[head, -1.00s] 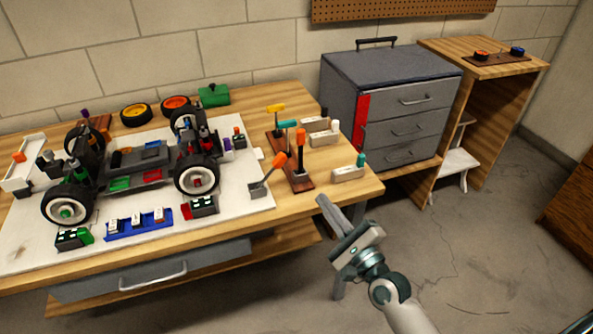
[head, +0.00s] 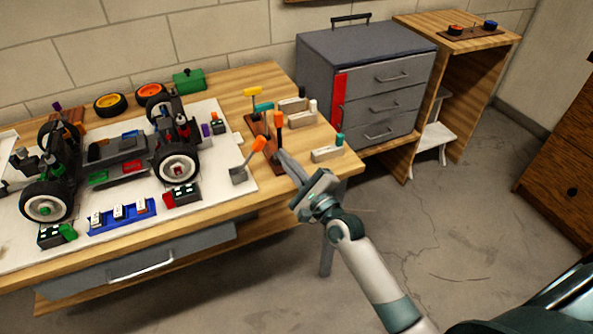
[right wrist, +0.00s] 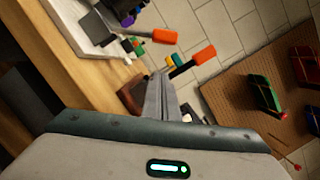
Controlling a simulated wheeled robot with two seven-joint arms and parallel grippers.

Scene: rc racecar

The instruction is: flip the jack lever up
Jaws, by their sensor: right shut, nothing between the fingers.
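The jack lever (head: 256,147) has an orange grip and leans up to the right from a grey base at the right edge of the white board. It also shows in the right wrist view (right wrist: 163,37), near the top. My right gripper (head: 282,155) is shut and empty, with its fingertips just right of the lever's grip, in front of the tool rack. In the right wrist view its fingers (right wrist: 160,92) point toward the orange handles; I see no clear contact with the lever. My left gripper is not in view.
A brown rack (head: 256,128) holds upright tools, one with an orange handle (head: 278,120), close to my fingertips. Pale blocks (head: 327,154) stand right of it. The RC car (head: 125,158) sits on the white board (head: 222,190). A grey drawer cabinet (head: 365,95) stands behind.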

